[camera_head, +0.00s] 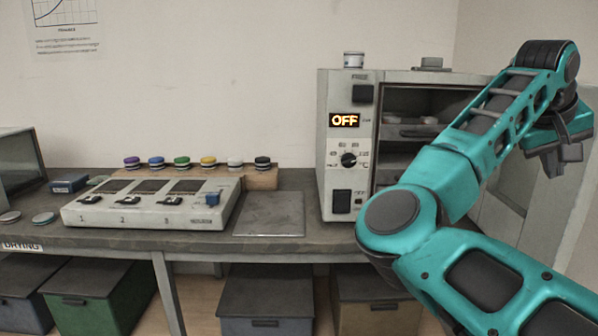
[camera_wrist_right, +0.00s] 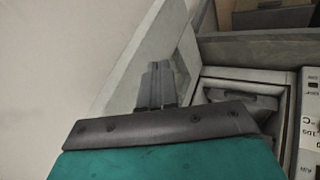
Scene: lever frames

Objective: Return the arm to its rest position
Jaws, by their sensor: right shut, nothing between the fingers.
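My right arm is teal and comes in from the lower right of the head view, bent at the elbow in front of the cabinet (camera_head: 337,150). My right gripper (camera_head: 571,153) is at the upper right, beside the cabinet and above its open door (camera_head: 515,215). In the right wrist view its fingers (camera_wrist_right: 158,84) are together with nothing between them. The pale door panel (camera_wrist_right: 172,50) shows behind them. I cannot tell whether they touch it. The cabinet's display reads OFF, and its shelved inside is partly hidden by my arm. My left gripper is out of view.
A three-screen device (camera_head: 150,205) stands on the dark bench, with several coloured-lid jars on a wooden block (camera_head: 262,179) behind it. A flat grey plate (camera_head: 270,214) lies left of the cabinet. Lidded bins (camera_head: 265,300) stand below. A jar (camera_head: 353,60) is on the cabinet.

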